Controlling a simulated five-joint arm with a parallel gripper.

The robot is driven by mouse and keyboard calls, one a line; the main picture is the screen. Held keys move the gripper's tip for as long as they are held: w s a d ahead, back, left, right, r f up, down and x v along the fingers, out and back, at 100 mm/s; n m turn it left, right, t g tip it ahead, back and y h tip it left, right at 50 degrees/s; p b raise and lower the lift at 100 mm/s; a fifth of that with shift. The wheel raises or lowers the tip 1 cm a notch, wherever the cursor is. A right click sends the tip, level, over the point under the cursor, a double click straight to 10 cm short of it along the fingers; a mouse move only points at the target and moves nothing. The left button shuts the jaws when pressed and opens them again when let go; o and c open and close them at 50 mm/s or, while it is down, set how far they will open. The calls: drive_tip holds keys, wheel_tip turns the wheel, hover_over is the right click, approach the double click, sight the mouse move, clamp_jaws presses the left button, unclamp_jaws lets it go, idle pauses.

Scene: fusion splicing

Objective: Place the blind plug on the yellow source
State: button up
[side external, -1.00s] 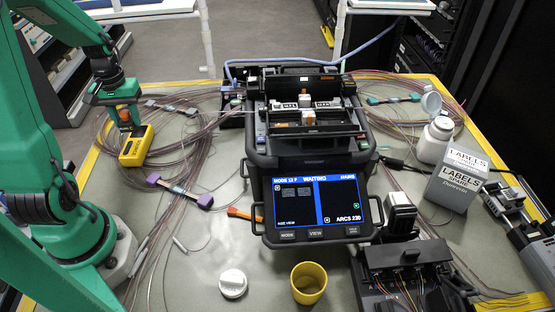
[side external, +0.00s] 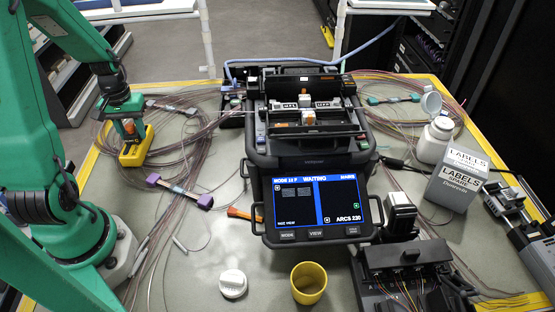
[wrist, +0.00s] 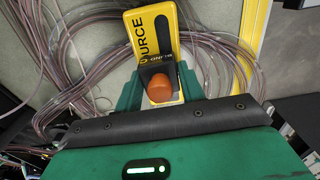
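The yellow source (side external: 132,157) is a yellow box with a dark panel, lying on coiled fibres at the left of the table. It also shows in the wrist view (wrist: 148,42), with "SOURCE" lettering on its face. The orange blind plug (wrist: 159,88) sits between my green fingers, at the near end of the source. In the side view the plug (side external: 129,127) is low over the source's far end. My gripper (side external: 125,124) appears shut on it. I cannot tell whether the plug touches the source; its underside is hidden.
The black splicer (side external: 313,160) stands mid-table with its screen lit. A purple-ended connector (side external: 180,191), a white cap (side external: 233,283) and a yellow cup (side external: 309,283) lie nearer the front. Loose fibres surround the source.

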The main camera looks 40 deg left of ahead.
sight(130, 125)
drive_tip(key=o, duration=0.4)
drive_tip(key=shift+c, duration=0.2)
drive_tip(key=shift+r, duration=0.1)
wheel_tip(130, 125, up, 12)
idle(0.5)
drive_tip(key=shift+d+r, duration=0.1)
idle(0.4)
drive_tip(key=s+d+r+m+t, duration=0.1)
drive_tip(key=d+r+m, duration=0.3)
drive_tip(key=d, duration=0.7)
drive_tip(key=s+d+r+m+t, duration=0.1)
drive_tip(key=d+r+m+t, duration=0.3)
drive_tip(key=d, duration=0.8)
drive_tip(key=shift+m+t, duration=0.3)
drive_tip(key=shift+m, duration=0.2)
drive_tip(key=shift+a, duration=0.1)
